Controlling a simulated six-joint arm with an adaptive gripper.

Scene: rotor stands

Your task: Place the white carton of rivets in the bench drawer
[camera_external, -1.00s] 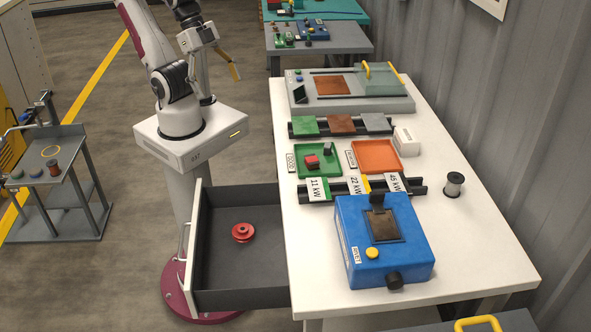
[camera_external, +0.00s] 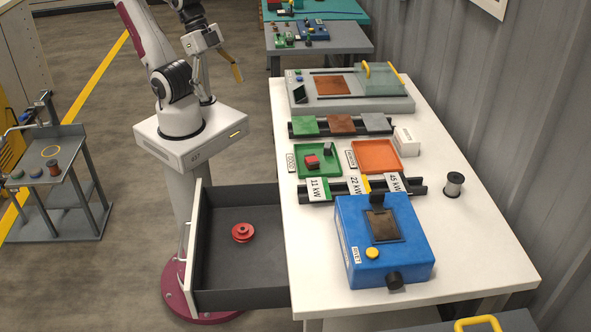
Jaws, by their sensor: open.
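The white carton (camera_external: 406,142) stands on the white bench top, just right of the orange tray. The bench drawer (camera_external: 250,298) is pulled out on the bench's left side, with a red spool-like part (camera_external: 243,232) lying on its floor. My gripper (camera_external: 237,72) is up at the back left, off the bench's left edge and well apart from the carton and above the drawer's level. Its yellow finger shows; it is open and I see nothing held.
An orange tray (camera_external: 356,168) and a green tray (camera_external: 298,174) with small blocks sit mid-bench. A blue box machine (camera_external: 348,262) stands at the front, a grey fixture (camera_external: 300,106) at the back. A wire spool (camera_external: 454,184) stands right. The bench's right front is clear.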

